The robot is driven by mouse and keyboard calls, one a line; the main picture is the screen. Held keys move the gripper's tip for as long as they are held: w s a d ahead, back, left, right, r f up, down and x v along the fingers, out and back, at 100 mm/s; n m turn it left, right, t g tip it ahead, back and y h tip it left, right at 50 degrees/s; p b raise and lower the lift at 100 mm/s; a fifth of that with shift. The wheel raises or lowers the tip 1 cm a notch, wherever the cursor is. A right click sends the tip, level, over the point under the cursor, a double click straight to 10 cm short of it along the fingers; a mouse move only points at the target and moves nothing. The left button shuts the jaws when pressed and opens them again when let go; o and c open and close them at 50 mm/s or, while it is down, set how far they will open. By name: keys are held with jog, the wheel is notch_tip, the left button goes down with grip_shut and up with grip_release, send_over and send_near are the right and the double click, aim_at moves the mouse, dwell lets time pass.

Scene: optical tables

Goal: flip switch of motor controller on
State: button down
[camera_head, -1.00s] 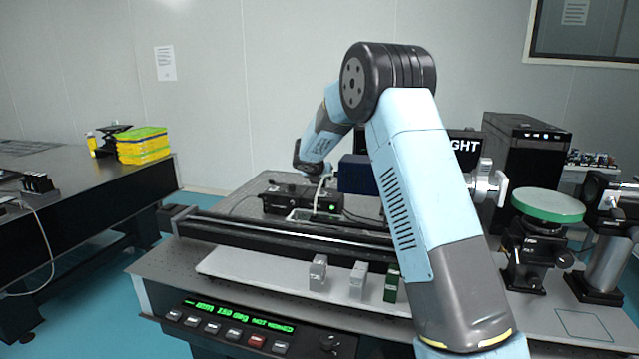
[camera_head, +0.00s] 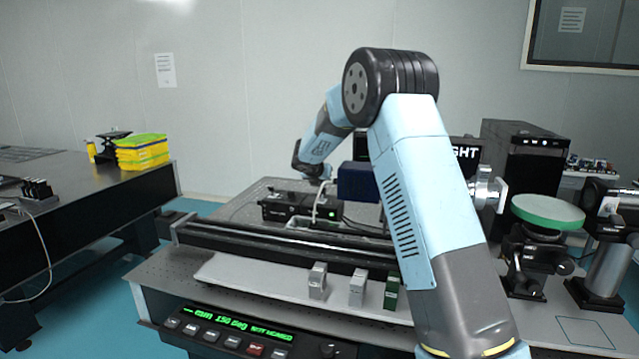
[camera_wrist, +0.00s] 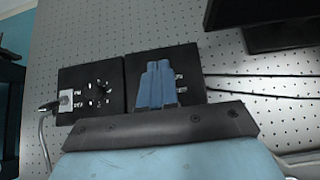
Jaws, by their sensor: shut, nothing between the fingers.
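Two black control boxes stand side by side on the perforated table, and I cannot tell which one is the motor controller. In the wrist view the left box (camera_wrist: 80,80) has a small dark knob or lever, white labels and a cable plugged in at its left. The right box (camera_wrist: 190,62) is partly covered by my gripper (camera_wrist: 157,66), whose blue fingers are together and empty in front of its face. Its switch is hidden or too small to make out. In the head view the boxes (camera_head: 284,207) sit behind the rail, with a green light at the right.
A dark blue block (camera_head: 358,181) stands close to the right of the boxes. A long black rail (camera_head: 270,238) runs in front of them. Cables (camera_wrist: 262,82) run to the right.

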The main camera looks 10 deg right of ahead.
jog(key=shift+s+a, duration=0.1)
jog(key=shift+s+a+r, duration=0.2)
jog(key=s+a+r, duration=0.2)
jog(key=s+r, duration=0.2)
jog(key=r, duration=0.7)
jog(key=shift+s, duration=0.4)
jog(key=shift+r, duration=0.1)
